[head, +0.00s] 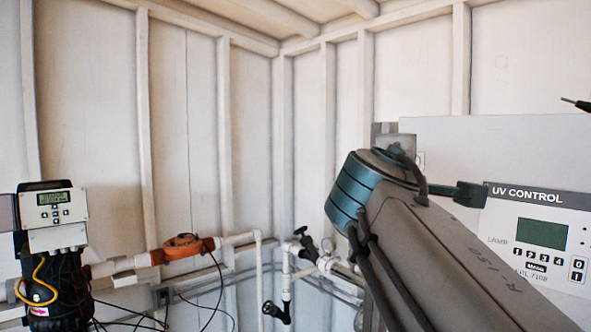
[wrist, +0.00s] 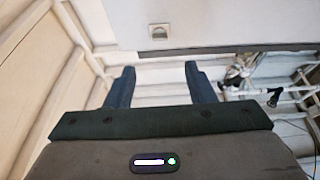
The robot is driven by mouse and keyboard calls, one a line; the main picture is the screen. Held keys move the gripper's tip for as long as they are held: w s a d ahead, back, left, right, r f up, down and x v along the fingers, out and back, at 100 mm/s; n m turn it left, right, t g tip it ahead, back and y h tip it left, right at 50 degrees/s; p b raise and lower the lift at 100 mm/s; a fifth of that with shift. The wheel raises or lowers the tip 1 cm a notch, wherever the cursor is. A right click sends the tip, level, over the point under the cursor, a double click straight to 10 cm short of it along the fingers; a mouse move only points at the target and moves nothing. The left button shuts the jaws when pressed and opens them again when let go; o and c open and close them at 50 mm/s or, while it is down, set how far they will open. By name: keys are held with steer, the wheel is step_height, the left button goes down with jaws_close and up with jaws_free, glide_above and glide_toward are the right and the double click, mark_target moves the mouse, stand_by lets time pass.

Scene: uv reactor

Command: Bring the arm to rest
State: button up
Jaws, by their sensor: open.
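My gripper (wrist: 159,78) shows in the wrist view with its two dark blue fingers spread apart. It is open, and nothing is between the fingers. The fingers point toward a pale panel (wrist: 220,22), and no contact shows. In the head view, my arm (head: 440,245) rises from the lower right to a teal joint, in front of the wall and partly across the UV control panel's left side. I cannot clearly make out the gripper fingers in the head view.
The UV control panel (head: 541,238) is at the right, close beside my arm. A controller box (head: 54,209) stands at the left. White pipes with an orange fitting (head: 183,247) and a black-handled valve (head: 307,245) run along the lower wall. The upper middle is clear.

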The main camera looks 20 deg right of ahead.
steer(key=shift+a, duration=0.1)
steer(key=a+f+m+g+y, duration=0.2)
steer(key=a+f+y, duration=0.15)
steer(key=f, duration=0.85)
steer(key=a+f+m+g+y, duration=0.2)
steer(key=a+f+g+y, duration=0.15)
steer(key=f, duration=0.85)
steer(key=s+a+f+m+g+y, duration=0.2)
steer(key=s+a+f+y, duration=0.1)
steer(key=f, duration=0.5)
steer(key=s+a+f+m+g+y, duration=0.1)
steer(key=s+a+f+m+y, duration=0.1)
steer(key=s+a+f, duration=0.3)
step_height(320, 180, down, 4)
steer(key=shift+s+a+m+g+y, duration=0.2)
steer(key=shift+a+m+g+y, duration=0.2)
steer(key=shift+a, duration=0.45)
steer(key=shift+c, duration=1.4)
steer(key=shift+d, duration=0.2)
